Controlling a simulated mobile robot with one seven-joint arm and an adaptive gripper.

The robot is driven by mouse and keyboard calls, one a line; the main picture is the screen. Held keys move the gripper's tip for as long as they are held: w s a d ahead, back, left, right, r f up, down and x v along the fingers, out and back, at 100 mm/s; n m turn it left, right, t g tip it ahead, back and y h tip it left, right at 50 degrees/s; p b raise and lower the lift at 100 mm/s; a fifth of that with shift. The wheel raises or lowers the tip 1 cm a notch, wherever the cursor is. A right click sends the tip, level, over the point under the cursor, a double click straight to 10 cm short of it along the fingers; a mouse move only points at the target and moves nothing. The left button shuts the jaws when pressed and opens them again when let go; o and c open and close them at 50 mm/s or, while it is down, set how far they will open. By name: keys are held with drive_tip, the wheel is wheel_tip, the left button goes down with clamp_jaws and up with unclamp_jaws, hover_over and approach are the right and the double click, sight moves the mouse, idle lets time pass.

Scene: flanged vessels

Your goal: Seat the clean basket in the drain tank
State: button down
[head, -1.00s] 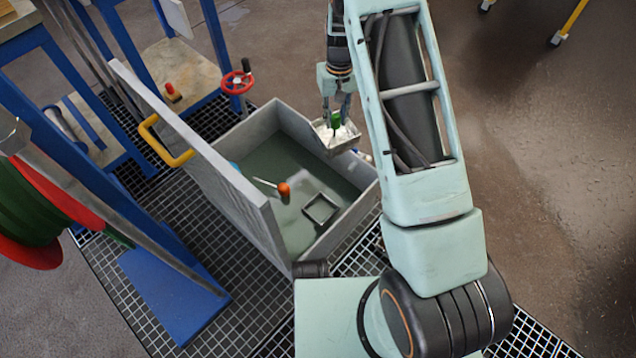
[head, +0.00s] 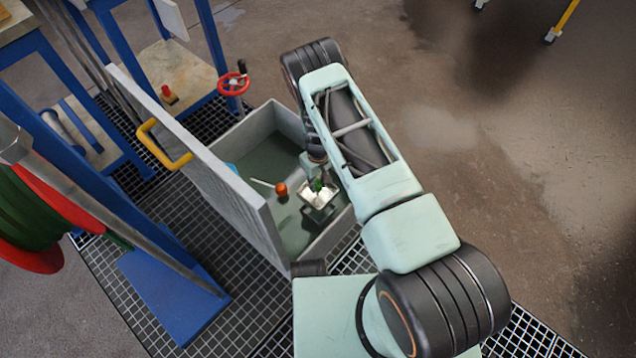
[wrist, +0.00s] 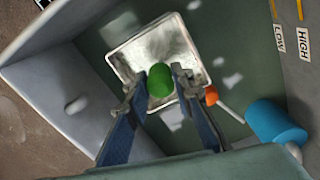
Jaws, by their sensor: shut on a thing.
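The basket (head: 320,199) is a shiny square metal tray with a green knob (wrist: 160,80) standing up from its middle. My gripper (head: 316,181) is shut on the knob; the wrist view shows one finger on each side of it. The basket is inside the grey drain tank (head: 325,241), towards its near right part, and looks about level. It covers the spot where a square frame lay on the tank floor. I cannot tell whether the basket touches that frame or hangs just above it. The basket also shows in the wrist view (wrist: 127,58).
An orange-ended rod (head: 281,189) lies left of the basket. A blue cylinder (wrist: 275,122) is in the tank. A red valve wheel (head: 233,85) stands behind. LOW and HIGH labels mark one wall.

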sight(318, 192)
drive_tip(key=shift+s+d, duration=0.1)
drive_tip(key=shift+f+b, duration=0.2)
drive_tip(key=shift+b, duration=0.1)
wheel_tip(318, 192, down, 5)
drive_tip(key=b, duration=0.4)
drive_tip(key=shift+r, duration=0.2)
drive_tip(key=shift+b, duration=0.5)
idle(0.7)
drive_tip(key=shift+f+b, duration=0.3)
drive_tip(key=shift+f, duration=0.05)
drive_tip(key=shift+f+b, duration=0.6)
drive_tip(key=shift+f, duration=0.45)
drive_tip(key=shift+f, duration=0.25)
drive_tip(key=shift+f, duration=0.45)
